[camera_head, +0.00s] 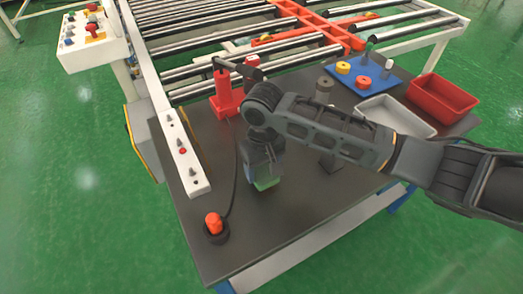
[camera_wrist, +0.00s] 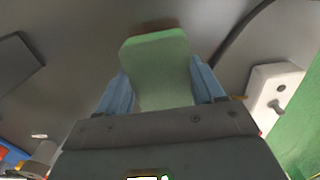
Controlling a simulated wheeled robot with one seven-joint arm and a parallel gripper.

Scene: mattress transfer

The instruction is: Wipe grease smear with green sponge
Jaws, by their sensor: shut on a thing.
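My gripper (camera_head: 262,174) points down over the dark tabletop (camera_head: 310,205). It is shut on the green sponge (camera_head: 267,184), whose lower edge shows just below the fingers, at or close to the table surface; I cannot tell if it touches. In the wrist view the sponge (camera_wrist: 158,60) sits between the two blue fingers of my gripper (camera_wrist: 160,88). A faint brownish patch (camera_wrist: 155,26) shows on the grey surface just beyond the sponge; I cannot tell surely that it is the grease smear. No clear smear shows in the head view.
A red stand with a dark arm (camera_head: 226,95) is behind my gripper. An orange-red knob on a black base (camera_head: 214,224) with a cable is front left. A white control strip (camera_head: 181,155) lines the left edge. A grey tray (camera_head: 412,117) and red bin (camera_head: 443,94) stand right. The front tabletop is clear.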

